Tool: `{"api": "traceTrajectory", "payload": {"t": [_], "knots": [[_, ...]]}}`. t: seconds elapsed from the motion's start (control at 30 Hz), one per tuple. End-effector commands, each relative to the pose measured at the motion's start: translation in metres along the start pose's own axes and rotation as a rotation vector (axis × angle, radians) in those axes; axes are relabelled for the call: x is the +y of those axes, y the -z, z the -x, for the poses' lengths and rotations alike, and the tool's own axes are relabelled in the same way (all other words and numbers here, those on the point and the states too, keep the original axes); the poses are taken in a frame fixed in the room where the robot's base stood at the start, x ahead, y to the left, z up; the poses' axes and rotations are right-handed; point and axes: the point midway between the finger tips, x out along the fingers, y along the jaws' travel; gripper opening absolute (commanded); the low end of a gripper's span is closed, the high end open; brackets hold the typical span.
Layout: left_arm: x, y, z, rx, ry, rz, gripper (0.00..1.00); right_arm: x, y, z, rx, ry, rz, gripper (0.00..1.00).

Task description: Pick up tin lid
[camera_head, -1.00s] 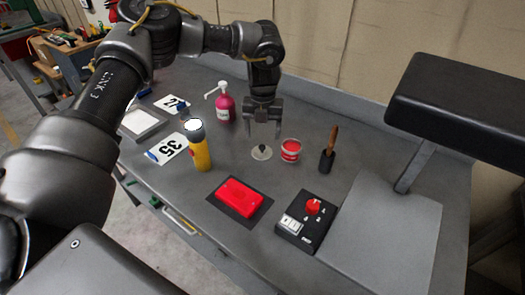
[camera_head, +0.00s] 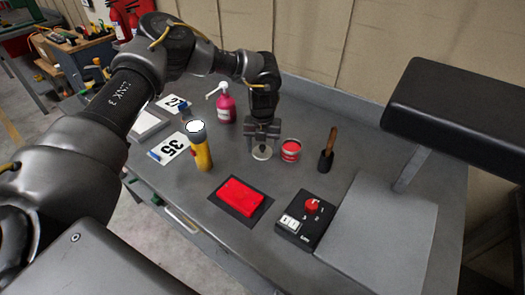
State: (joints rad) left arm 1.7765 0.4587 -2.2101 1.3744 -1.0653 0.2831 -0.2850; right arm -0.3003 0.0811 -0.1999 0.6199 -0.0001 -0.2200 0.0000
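The tin lid (camera_head: 262,154) is a small pale round disc on the grey bench. Its dark knob, seen earlier, is now hidden by my gripper. My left gripper (camera_head: 262,147) points straight down over the lid, its fingers apart on either side of the lid's middle. I cannot tell whether the fingers touch the lid. The open red tin (camera_head: 290,151) stands just to the right of the lid. My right gripper is not in view.
A yellow torch (camera_head: 202,155) and a pink pump bottle (camera_head: 226,105) stand to the left. A brush with a wooden handle (camera_head: 328,151) stands to the right. A red box (camera_head: 240,198) on a dark mat and a black switch box (camera_head: 305,219) lie in front.

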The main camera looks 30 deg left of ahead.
Motion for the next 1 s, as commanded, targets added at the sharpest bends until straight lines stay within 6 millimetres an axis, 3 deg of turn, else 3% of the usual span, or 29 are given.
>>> {"api": "traceTrajectory", "payload": {"t": [0.03, 0.2, 0.57, 0.77, 1.0], "knots": [[0.0, 0.0, 0.0, 0.0, 0.0, 0.0, 0.59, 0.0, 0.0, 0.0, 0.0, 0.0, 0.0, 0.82], [0.0, 0.0, 0.0, 0.0, 0.0, 0.0, 0.38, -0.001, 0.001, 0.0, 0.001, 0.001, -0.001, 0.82], [-0.001, -0.001, 0.006, -0.001, 0.002, 0.0, 0.38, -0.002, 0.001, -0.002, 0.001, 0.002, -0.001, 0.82], [-0.001, -0.001, 0.032, -0.004, 0.004, 0.001, 0.38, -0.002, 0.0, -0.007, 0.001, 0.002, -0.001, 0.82], [0.002, 0.043, 0.08, -0.002, 0.006, -0.005, 0.38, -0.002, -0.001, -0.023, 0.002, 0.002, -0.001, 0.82]]}}
